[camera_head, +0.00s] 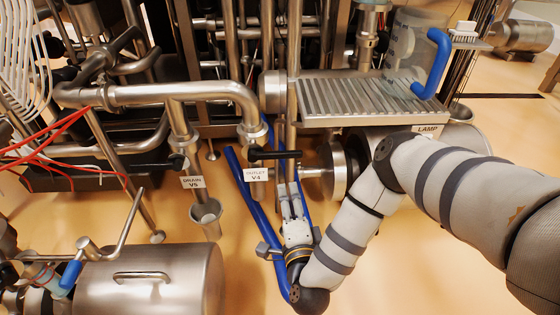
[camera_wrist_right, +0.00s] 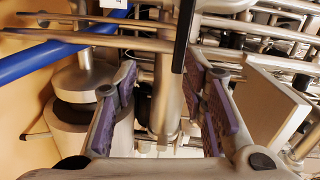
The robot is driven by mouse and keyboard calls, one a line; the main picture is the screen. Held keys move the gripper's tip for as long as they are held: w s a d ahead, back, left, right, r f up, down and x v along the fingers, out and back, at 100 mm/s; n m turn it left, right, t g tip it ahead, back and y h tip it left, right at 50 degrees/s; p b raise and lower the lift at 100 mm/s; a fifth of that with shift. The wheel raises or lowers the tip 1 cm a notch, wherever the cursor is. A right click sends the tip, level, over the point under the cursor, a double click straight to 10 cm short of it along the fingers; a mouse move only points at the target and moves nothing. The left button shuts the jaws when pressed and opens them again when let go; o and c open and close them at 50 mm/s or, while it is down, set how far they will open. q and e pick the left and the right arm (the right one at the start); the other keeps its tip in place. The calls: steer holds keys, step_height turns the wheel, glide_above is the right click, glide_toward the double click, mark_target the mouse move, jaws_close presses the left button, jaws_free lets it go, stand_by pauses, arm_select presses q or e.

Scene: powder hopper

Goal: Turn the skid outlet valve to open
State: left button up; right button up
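The outlet valve has a white tag (camera_head: 256,174) reading OUTLET V4 on a vertical pipe. Its black lever handle (camera_head: 274,154) lies level above the tag, pointing right. My right gripper (camera_head: 291,188) is just below the handle, its fingers pointing up toward it. In the right wrist view the gripper (camera_wrist_right: 163,80) is open, with purple pads apart and nothing held. A dark bar, apparently the handle (camera_wrist_right: 184,38), comes down from the top edge near the right finger. Whether it touches that finger cannot be told. My left gripper is out of view.
The drain valve tag (camera_head: 192,183), marked V5, hangs to the left above a metal cup (camera_head: 206,217). A blue tube (camera_head: 256,205) runs beside my right gripper. A ribbed metal shelf (camera_head: 365,98) is above right.

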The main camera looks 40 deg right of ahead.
mark_target(287, 157)
steer(key=shift+m+h, duration=0.6)
steer(key=shift+m, duration=0.2)
steer(key=r+b+x, duration=0.1)
steer(key=b+x, duration=0.1)
steer(key=x, duration=0.2)
steer(key=b+x, duration=0.3)
steer(key=x, duration=0.2)
steer(key=r+b+x, duration=0.1)
steer(key=b+x, duration=0.2)
steer(key=x, duration=0.1)
steer(key=shift+w+d+r, duration=0.1)
steer(key=shift+d+r, duration=0.3)
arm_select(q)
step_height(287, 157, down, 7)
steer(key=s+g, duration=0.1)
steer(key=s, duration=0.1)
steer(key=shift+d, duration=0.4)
arm_select(e)
steer(key=shift+c, duration=0.5)
jaws_close()
